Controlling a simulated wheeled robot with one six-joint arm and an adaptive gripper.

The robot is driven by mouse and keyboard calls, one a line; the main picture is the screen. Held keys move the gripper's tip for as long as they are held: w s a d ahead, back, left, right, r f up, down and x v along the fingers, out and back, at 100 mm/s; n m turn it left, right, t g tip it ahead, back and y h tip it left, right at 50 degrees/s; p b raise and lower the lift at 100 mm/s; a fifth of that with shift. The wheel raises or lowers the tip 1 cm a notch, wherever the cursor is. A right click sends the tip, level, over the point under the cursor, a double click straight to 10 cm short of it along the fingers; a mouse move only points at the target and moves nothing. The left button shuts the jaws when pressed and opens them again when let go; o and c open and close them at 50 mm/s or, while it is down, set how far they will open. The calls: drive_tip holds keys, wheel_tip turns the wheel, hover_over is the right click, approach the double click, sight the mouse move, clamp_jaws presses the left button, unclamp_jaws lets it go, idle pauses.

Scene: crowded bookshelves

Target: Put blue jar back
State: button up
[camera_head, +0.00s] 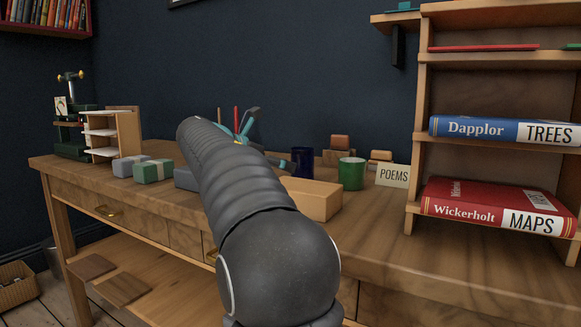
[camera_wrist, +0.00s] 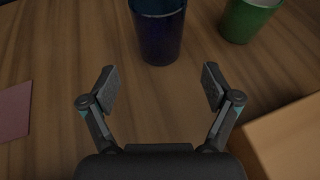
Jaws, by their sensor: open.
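The dark blue jar (camera_head: 302,161) stands upright on the wooden desk, left of a green jar (camera_head: 351,174). In the wrist view the blue jar (camera_wrist: 158,32) is at the top centre, cut off by the top edge. My gripper (camera_wrist: 158,86) is open and empty, with its two fingers spread apart. The blue jar is just beyond the fingertips and roughly centred on the gap, not between the fingers. In the head view my arm covers part of the desk, and my gripper is hidden behind it.
The green jar (camera_wrist: 247,16) is at the upper right in the wrist view. A light wooden box (camera_head: 312,199) stands close in front of the jars. Wrapped boxes (camera_head: 153,171) are on the left. A shelf with books (camera_head: 497,205) and a POEMS card (camera_head: 393,175) are on the right.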

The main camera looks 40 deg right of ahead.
drive_tip(key=shift+v, duration=2.3)
